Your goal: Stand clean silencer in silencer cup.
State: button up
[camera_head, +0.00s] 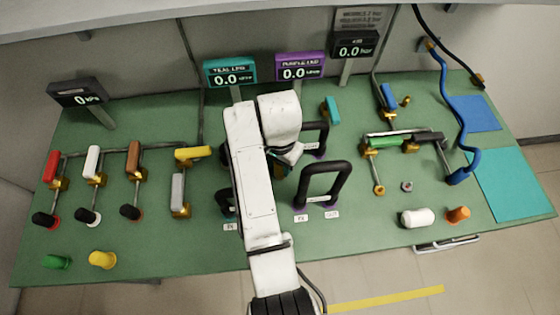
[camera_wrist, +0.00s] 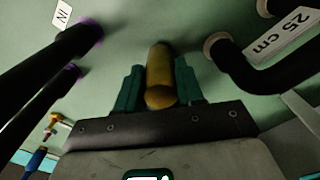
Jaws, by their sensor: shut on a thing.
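My gripper (camera_wrist: 159,72) is shut on a brass-yellow rounded cylinder (camera_wrist: 160,78), which appears to be the silencer. It sits between the two teal fingers in the wrist view, with green bench surface beyond it. In the head view my gripper (camera_head: 282,168) is mostly hidden behind my white arm, above the middle of the bench, left of a black upright loop. I cannot identify the silencer cup for certain in either view.
Black loops (camera_head: 325,181) with small labels stand close around my gripper. Valves with coloured handles (camera_head: 133,157) fill the left of the green bench. A white cylinder (camera_head: 417,217) and an orange piece (camera_head: 458,214) stand at front right. A teal mat (camera_head: 512,184) lies beyond.

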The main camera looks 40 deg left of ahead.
jog(key=shift+f, duration=0.15)
jog(key=o, duration=1.1)
